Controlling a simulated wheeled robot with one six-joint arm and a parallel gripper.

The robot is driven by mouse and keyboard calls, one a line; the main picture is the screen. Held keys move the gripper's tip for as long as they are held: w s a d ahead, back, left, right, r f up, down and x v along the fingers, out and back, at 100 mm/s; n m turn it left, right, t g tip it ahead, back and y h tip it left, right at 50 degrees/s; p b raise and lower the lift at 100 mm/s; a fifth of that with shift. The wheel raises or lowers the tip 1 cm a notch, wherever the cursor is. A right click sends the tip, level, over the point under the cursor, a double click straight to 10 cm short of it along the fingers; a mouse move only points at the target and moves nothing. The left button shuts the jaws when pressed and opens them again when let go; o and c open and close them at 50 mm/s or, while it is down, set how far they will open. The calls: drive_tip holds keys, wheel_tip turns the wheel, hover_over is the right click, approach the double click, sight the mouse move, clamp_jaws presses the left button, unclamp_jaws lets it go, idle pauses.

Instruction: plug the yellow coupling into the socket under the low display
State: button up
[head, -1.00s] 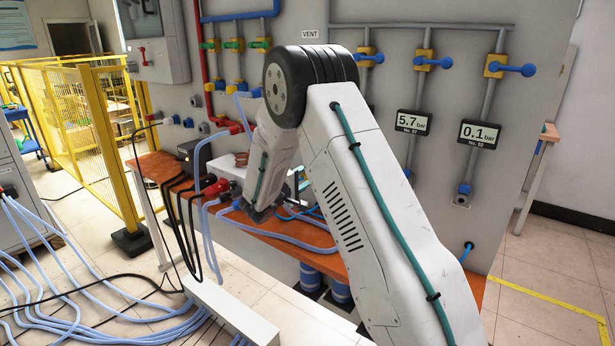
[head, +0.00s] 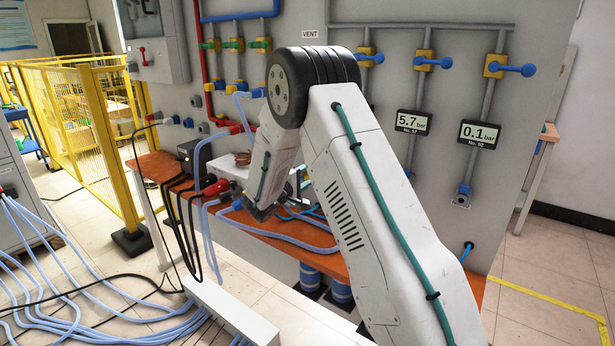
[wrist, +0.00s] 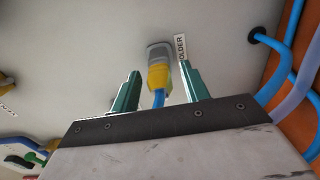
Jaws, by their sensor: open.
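The yellow coupling (wrist: 158,77) shows in the wrist view, with a grey end against the pale panel and a blue hose at its near end. A partly hidden label reading "OLDER" is beside it. My gripper (wrist: 160,68) is open, with one teal finger on each side of the coupling and visible gaps between.
A display reading 5.7 bar (head: 413,122) hangs left of it; my arm partly covers the area below. Blue valve handles (head: 515,69) jut from the panel. An orange bench (head: 300,234) carries hoses and equipment. Blue hoses (wrist: 275,50) run at right in the wrist view.

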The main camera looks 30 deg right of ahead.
clamp_jaws()
drive_tip(key=shift+a, duration=0.1)
drive_tip(key=shift+v, duration=2.9)
